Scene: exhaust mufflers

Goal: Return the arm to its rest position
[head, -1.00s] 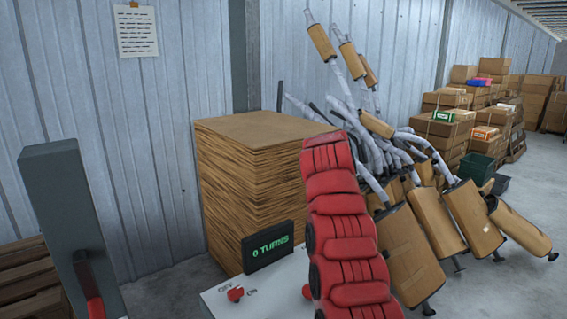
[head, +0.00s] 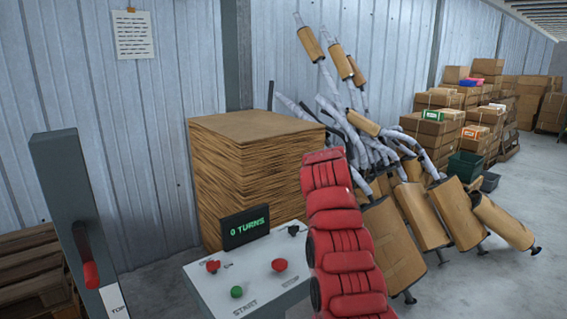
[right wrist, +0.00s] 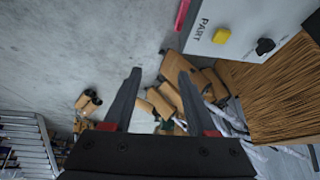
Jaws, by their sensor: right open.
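My right arm (head: 345,245), in red padded covers, rises from the bottom of the head view in front of the control panel's right side and the mufflers. Its gripper is hidden in the head view. In the right wrist view my right gripper (right wrist: 155,62) is open, with two dark fingers spread apart and nothing between them. My left arm and gripper are not in view.
A white control panel (head: 255,268) carries buttons and a display (head: 245,228) reading "0 TURNS". A grey post (head: 62,185) with a red-handled lever stands at left. Behind are a cardboard stack (head: 225,185) and piled mufflers (head: 425,215). Open floor (head: 535,180) lies at right.

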